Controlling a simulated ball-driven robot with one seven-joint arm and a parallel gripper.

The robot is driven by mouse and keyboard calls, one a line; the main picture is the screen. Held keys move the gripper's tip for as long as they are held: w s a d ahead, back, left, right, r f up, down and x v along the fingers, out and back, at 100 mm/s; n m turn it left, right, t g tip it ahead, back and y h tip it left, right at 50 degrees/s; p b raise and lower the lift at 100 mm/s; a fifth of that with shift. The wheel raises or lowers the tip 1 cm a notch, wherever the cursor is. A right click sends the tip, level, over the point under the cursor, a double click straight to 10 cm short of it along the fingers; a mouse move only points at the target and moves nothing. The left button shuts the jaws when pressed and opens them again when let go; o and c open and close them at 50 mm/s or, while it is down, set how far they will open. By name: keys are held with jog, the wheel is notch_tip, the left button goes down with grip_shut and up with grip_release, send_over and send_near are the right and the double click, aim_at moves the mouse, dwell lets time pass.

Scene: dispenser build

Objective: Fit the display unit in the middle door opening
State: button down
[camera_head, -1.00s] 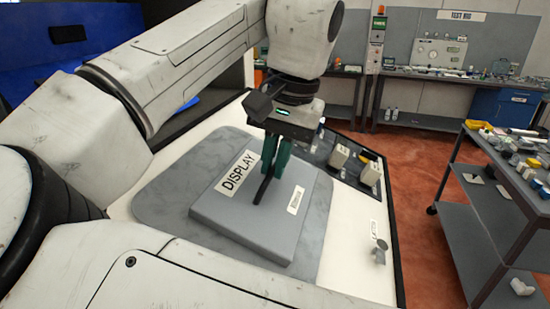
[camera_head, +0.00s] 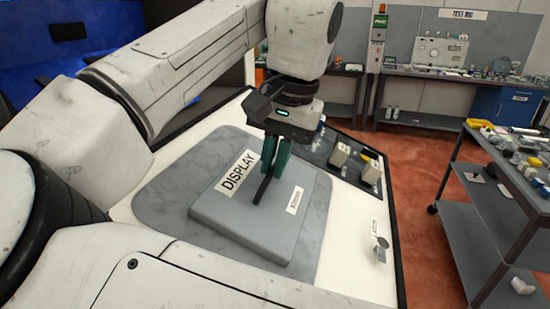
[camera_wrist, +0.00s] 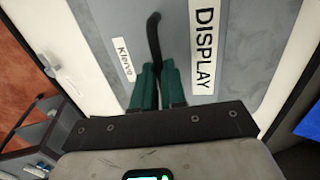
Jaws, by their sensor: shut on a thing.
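The display unit (camera_head: 235,228) is a thick grey slab with a large "DISPLAY" label, a smaller label and a black bar handle (camera_head: 263,188). It lies over a darker grey rounded area (camera_head: 165,200) of the white door panel (camera_head: 340,268). My gripper (camera_head: 270,174), with green fingers, is shut on the black handle. In the wrist view the fingers (camera_wrist: 157,76) meet at the handle's near end, and the unit (camera_wrist: 178,40) lies beyond them. The unit covers whatever is behind it. I cannot tell whether it is seated in an opening.
Small knobs and boxes (camera_head: 341,155) stand on a dark strip at the panel's far right. A metal latch (camera_head: 381,245) sits near the right edge. A cart with loose parts (camera_head: 515,160) stands to the right, and a test bench (camera_head: 440,75) stands behind. Red floor between them is free.

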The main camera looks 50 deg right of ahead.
jog(key=c, duration=1.1)
grip_release()
jog(key=shift+o, duration=0.3)
jog(key=o, duration=0.4)
jog(key=shift+r, duration=0.2)
jog(key=shift+s+d+r+p, duration=0.1)
jog(key=shift+s+r+p, duration=0.1)
jog(key=shift+r+p, duration=0.85)
jog(key=shift+s+d+r+p, duration=0.1)
jog(key=shift+s+r+p, duration=0.05)
jog(key=shift+r+p, duration=0.8)
jog(key=shift+s+d+r+p, duration=0.1)
jog(key=shift+s+r+p, duration=0.1)
jog(key=shift+r+p, duration=0.85)
jog(key=shift+f, duration=0.35)
